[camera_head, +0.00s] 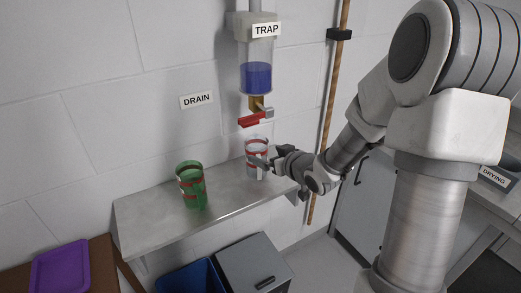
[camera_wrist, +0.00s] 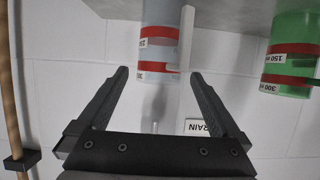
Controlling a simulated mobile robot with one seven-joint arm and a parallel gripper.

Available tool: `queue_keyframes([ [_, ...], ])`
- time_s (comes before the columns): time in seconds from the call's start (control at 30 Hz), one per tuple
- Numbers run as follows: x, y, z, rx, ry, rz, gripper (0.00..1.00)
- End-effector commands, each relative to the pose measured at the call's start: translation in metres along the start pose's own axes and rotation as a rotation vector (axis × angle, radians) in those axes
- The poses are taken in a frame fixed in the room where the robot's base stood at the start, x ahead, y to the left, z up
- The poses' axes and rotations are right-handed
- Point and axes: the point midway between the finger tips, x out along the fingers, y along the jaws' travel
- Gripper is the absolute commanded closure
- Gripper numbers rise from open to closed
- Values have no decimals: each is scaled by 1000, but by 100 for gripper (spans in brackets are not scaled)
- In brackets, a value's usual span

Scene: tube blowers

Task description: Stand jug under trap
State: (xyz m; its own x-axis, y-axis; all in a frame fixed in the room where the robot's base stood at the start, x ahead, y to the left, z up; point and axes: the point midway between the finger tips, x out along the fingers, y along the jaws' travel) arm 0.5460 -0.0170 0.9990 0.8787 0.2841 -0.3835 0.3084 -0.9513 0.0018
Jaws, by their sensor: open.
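The trap (camera_head: 257,75) is a clear wall vessel holding blue liquid, with a brass outlet and a red valve lever (camera_head: 252,120) below it. A clear jug with red bands (camera_head: 256,147) stands upright on the metal shelf (camera_head: 150,221), below the trap's outlet. It also shows in the wrist view (camera_wrist: 158,50), upside down, with a pale upright strip beside it, perhaps its handle.
A green jug with red bands (camera_head: 191,186) stands on the shelf to the left, below the DRAIN sign (camera_head: 196,99). A brown pole (camera_head: 335,90) runs up the wall at the right. A blue bin (camera_head: 190,277) and a grey bin (camera_head: 255,264) stand below the shelf.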

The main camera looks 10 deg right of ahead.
Motion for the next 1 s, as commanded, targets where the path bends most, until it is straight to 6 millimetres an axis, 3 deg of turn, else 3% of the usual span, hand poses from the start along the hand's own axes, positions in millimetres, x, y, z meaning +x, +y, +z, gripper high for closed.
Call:
queue_keyframes([
  [0.1,-26,1,-2,0,0,4,0],
  [0.3,-51,1,-1,0,0,2,0],
  [1.0,-60,4,-6,-37,-35,36,0],
])
